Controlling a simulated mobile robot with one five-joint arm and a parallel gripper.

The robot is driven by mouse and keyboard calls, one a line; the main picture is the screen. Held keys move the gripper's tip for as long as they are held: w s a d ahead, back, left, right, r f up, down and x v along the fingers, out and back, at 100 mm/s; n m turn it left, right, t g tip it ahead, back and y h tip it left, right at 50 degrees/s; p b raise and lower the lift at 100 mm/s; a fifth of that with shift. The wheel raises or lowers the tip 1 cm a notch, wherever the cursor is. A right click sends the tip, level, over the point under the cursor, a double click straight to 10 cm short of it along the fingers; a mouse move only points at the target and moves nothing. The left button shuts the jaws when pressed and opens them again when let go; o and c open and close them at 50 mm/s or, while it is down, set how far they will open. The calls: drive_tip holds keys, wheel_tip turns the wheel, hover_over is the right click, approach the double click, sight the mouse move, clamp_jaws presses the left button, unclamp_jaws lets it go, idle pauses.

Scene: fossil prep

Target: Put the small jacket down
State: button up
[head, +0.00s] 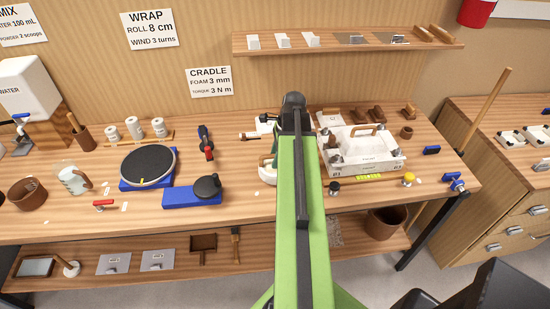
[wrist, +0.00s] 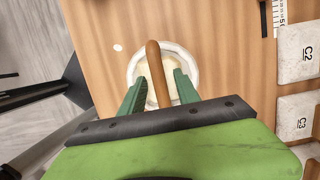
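A round white thing (wrist: 136,66) with a pale rim and cream middle lies below my gripper (wrist: 160,74) in the wrist view. A brown wooden handle (wrist: 153,52) crosses it and runs between my two green fingers. A gap shows on each side of the handle, so my gripper looks open. In the head view the round white thing (head: 267,176) stands on the bench, partly hidden behind my arm. I cannot tell for sure whether it is the small jacket. White blocks marked C2 (wrist: 297,52) and C3 (wrist: 297,116) lie to the right in the wrist view.
A large white block with a wooden handle (head: 345,163) stands on the bench right of my arm, with a black knob (head: 333,188) and a yellow knob (head: 408,179) in front. A blue-based tool (head: 190,196) and a black turntable (head: 148,166) stand to the left.

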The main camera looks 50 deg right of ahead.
drive_tip(key=p+v, duration=1.2)
drive_tip(key=shift+r, duration=0.1)
drive_tip(key=w+a+n+g, duration=0.1)
drive_tip(key=w+a+n, duration=0.35)
drive_tip(key=a, duration=0.35)
drive_tip(key=w+a+n+h, duration=0.1)
drive_tip(key=w+a+n, duration=0.2)
drive_tip(key=a+n, duration=0.35)
drive_tip(key=w+a+n+g, duration=0.1)
drive_tip(key=w+a+n, duration=0.3)
drive_tip(key=a, duration=0.6)
drive_tip(key=a+n+h, duration=0.1)
drive_tip(key=a+n, duration=1)
drive_tip(key=a, duration=0.7)
drive_tip(key=shift+a+f, duration=0.2)
drive_tip(key=shift+f, duration=0.15)
